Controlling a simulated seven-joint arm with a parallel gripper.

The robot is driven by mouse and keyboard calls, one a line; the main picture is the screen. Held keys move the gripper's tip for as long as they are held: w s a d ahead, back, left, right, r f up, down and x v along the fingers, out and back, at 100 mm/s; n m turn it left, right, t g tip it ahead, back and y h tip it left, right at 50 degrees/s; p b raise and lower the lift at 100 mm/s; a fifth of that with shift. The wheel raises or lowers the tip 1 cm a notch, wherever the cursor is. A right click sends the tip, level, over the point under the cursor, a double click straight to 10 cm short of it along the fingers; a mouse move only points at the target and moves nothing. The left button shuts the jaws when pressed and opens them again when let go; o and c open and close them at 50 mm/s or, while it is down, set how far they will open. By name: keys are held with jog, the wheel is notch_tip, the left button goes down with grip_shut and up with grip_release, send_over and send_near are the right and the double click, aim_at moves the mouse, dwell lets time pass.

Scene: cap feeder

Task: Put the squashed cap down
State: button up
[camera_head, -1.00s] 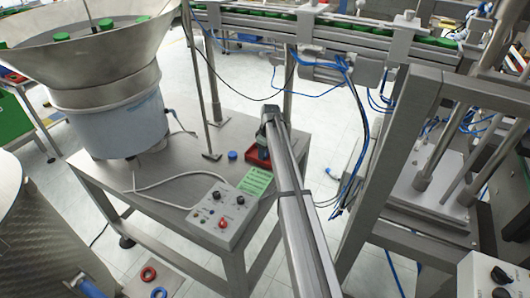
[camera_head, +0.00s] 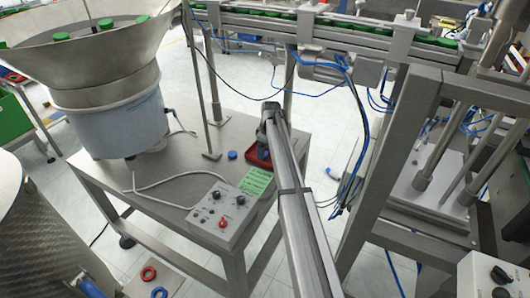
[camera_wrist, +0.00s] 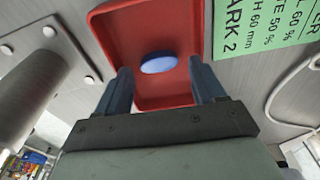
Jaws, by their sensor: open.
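A blue cap (camera_wrist: 158,64) lies in the red tray (camera_wrist: 120,32) in the wrist view. It looks oval, but I cannot tell from this angle how squashed it is. My gripper (camera_wrist: 160,72) is open above the tray, its two fingers apart on either side of the cap with gaps between. In the head view my gripper (camera_head: 262,150) is over the red tray (camera_head: 236,166) at the table's right side and hides the cap inside.
Another blue cap (camera_head: 232,155) lies on the steel table left of the tray. A green label (camera_head: 256,182) and a control box (camera_head: 222,213) are in front. A thin post (camera_head: 212,110) stands behind left. The bowl feeder (camera_head: 108,90) fills the left.

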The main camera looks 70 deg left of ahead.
notch_tip(320, 180, up, 11)
jog(key=d, duration=0.1)
jog(key=shift+w+f, duration=0.15)
jog(key=shift+w, duration=0.3)
